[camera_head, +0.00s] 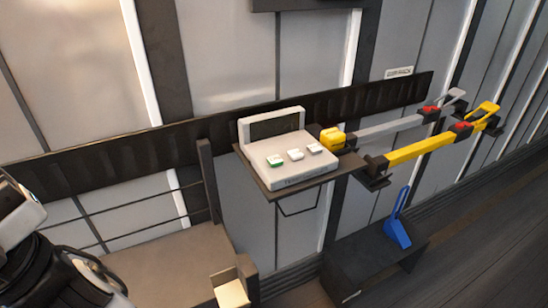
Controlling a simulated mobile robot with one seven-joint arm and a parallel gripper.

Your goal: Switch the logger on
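The logger (288,150) is a light grey box with a raised back panel, and it sits on a small dark shelf (333,174) on the wall rail. Its dark screen (274,126) shows no readable lit display. On its sloped top are a green button (275,161) at left and two white buttons, one in the middle (295,154) and one at right (315,148). Lettering on its front edge is too small to read. Parts of my own arm show at the lower left, apart from the logger. I cannot make out my gripper's fingers.
A yellow block (332,139) stands just right of the logger. Yellow (420,149) and grey (390,129) bars with red parts extend right along the rail. A brown surface (170,262) lies lower left.

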